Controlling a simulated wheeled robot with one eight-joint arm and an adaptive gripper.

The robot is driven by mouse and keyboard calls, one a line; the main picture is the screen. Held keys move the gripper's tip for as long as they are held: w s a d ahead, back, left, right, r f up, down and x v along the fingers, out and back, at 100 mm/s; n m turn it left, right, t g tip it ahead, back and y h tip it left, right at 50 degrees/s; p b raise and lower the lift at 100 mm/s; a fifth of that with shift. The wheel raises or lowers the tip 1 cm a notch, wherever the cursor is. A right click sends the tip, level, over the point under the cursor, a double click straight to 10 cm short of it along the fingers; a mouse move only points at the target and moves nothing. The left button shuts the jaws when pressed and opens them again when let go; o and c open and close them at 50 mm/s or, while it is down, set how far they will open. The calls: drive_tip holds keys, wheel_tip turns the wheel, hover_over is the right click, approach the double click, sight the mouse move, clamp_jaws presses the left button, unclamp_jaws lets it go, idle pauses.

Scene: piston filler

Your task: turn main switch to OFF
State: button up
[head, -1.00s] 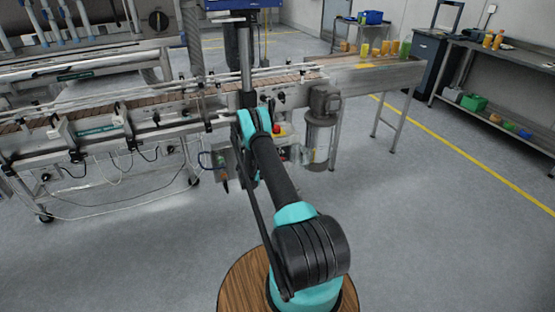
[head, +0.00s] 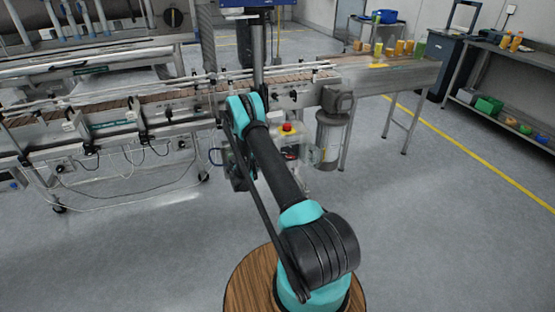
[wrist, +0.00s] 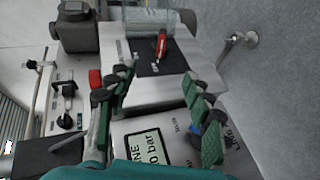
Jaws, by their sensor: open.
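A red handle (wrist: 161,45) on a dark plate looks like the main switch. It is in the upper middle of the wrist view, on a grey machine box; its position marks are too small to read. My gripper (wrist: 159,78) is open, with its green-padded fingers spread left and right. In that view the handle appears above the gap between the fingertips, apart from them. Nothing is between the fingers. In the head view my arm hides the gripper, and I cannot make out the red handle there.
A red button (wrist: 95,78) is beside the left finger, and a black knob (wrist: 68,90) is farther left. A display (wrist: 147,148) is below. In the head view the conveyor (head: 180,98) crosses behind the arm, with a cylindrical canister (head: 331,140) at right. Floor at right is clear.

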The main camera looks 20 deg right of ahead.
sight(291, 152)
drive_tip(key=shift+a, duration=0.15)
drive_tip(key=shift+c, duration=0.6)
